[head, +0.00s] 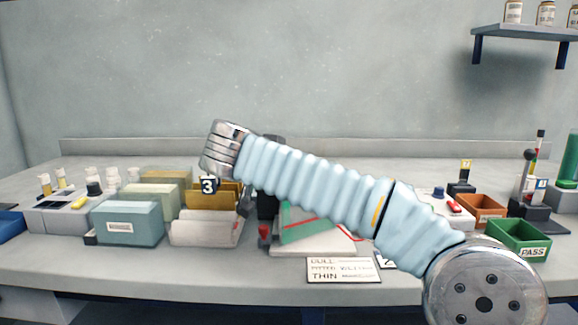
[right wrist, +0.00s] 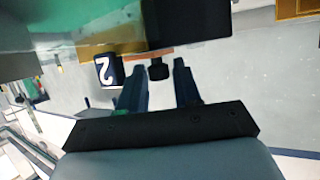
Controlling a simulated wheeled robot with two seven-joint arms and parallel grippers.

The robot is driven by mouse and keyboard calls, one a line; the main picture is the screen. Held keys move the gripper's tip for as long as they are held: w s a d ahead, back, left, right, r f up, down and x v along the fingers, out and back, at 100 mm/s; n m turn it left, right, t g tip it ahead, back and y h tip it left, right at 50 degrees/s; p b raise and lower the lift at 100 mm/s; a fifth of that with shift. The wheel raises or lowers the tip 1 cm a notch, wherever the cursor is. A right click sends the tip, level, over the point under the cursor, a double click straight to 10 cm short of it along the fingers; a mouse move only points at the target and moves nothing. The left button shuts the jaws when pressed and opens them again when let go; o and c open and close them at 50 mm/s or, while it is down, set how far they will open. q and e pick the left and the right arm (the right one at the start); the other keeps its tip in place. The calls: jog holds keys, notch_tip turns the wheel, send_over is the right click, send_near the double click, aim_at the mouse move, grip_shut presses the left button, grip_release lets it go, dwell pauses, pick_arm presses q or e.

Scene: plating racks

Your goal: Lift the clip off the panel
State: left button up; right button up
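The green panel (head: 297,222) sits on a pale base at the middle of the bench, partly hidden behind my right arm. In the right wrist view a green surface (right wrist: 60,25) fills the upper left, beside a large dark block (right wrist: 190,22). A small black piece (right wrist: 158,71), possibly the clip, hangs below a copper-coloured strip (right wrist: 165,53). My right gripper (right wrist: 160,68) is open, with its fingers either side of this piece and gaps showing; I cannot tell whether it touches. In the head view the arm mostly hides this gripper. My left gripper is not in view.
Left of the panel stand a yellow bin (head: 212,197), a white bin (head: 205,230) and a blue-grey box (head: 128,224). A green PASS tray (head: 519,240) and an orange tray (head: 480,209) stand right. A lettered card (head: 343,270) lies at the front.

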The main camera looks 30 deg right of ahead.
jog(key=shift+w+d+f, duration=0.2)
jog(key=shift+d, duration=0.15)
jog(key=shift+c, duration=0.5)
grip_shut()
